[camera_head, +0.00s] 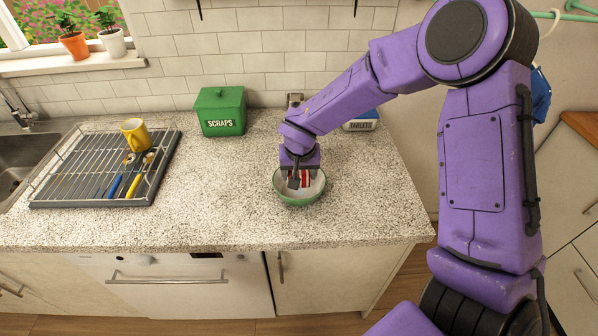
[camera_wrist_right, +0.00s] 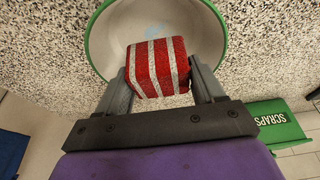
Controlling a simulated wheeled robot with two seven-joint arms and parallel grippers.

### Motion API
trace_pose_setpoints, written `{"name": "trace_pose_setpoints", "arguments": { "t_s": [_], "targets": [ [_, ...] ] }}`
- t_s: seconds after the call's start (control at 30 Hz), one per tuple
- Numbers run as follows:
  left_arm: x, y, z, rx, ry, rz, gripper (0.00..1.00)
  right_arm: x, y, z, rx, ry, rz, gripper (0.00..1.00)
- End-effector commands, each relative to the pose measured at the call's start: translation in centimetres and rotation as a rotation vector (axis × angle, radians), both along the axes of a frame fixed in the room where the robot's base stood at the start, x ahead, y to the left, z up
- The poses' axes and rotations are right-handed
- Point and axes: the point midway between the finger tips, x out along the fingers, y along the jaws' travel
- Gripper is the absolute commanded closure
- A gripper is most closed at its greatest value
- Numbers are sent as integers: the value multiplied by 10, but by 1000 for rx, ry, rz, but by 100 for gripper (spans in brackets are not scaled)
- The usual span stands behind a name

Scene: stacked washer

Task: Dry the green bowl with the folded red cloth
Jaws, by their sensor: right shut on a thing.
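The green bowl (camera_head: 299,199) stands upright on the speckled counter, near its front edge. It has a green rim and a pale inside, and it also shows in the right wrist view (camera_wrist_right: 100,40). My right gripper (camera_head: 300,182) reaches down into the bowl and is shut on the folded red cloth (camera_wrist_right: 157,67). The cloth has white stripes and sits between the two fingers, over the inside of the bowl. I cannot tell whether it touches the bowl's inner surface. A bluish patch (camera_wrist_right: 155,28) shows on the bowl's inside. My left gripper is not in view.
A green scraps box (camera_head: 221,111) stands at the back by the tiled wall. A dish rack (camera_head: 106,167) with a yellow mug (camera_head: 134,134) and cutlery is at the left, beside the sink (camera_head: 22,160). Counter around the bowl is clear.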

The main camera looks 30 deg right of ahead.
Motion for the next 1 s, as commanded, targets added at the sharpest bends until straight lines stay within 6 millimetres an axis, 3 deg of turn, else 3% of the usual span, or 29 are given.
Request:
{"name": "trace_pose_setpoints", "arguments": {
  "t_s": [1.0],
  "targets": [
    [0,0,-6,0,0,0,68,0,0,-14,0,0,1,57]
  ]
}}
